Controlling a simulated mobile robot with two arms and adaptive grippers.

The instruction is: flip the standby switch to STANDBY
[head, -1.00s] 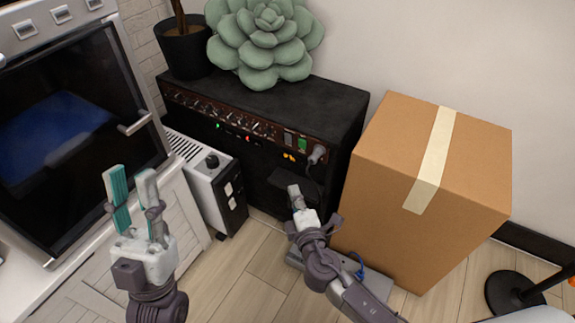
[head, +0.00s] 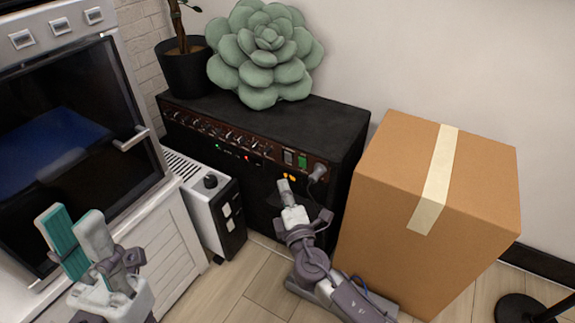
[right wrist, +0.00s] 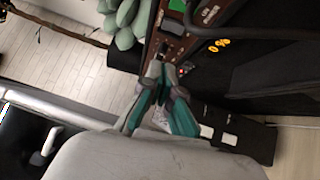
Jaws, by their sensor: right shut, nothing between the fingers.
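A black amplifier (head: 335,125) stands against the wall, with a brown control panel along its front top edge. At the panel's right end are a dark rocker switch (head: 288,157) and a green-lit rocker (head: 302,161), which also shows in the right wrist view (right wrist: 177,5). Switch labels are too small to read surely, so I cannot tell the standby switch's position. My right gripper (head: 283,185) is shut and empty, just below the switches; in the right wrist view its tips (right wrist: 157,72) overlap the panel edge. Contact is unclear. My left gripper (head: 70,214) is open and empty by the oven.
A grey plug (head: 318,172) and cable sit right of the switches. A cardboard box (head: 390,210) stands close right of the amplifier. A white unit (head: 205,200) stands in front left. A green succulent (head: 265,60) and a potted plant (head: 187,70) rest on top.

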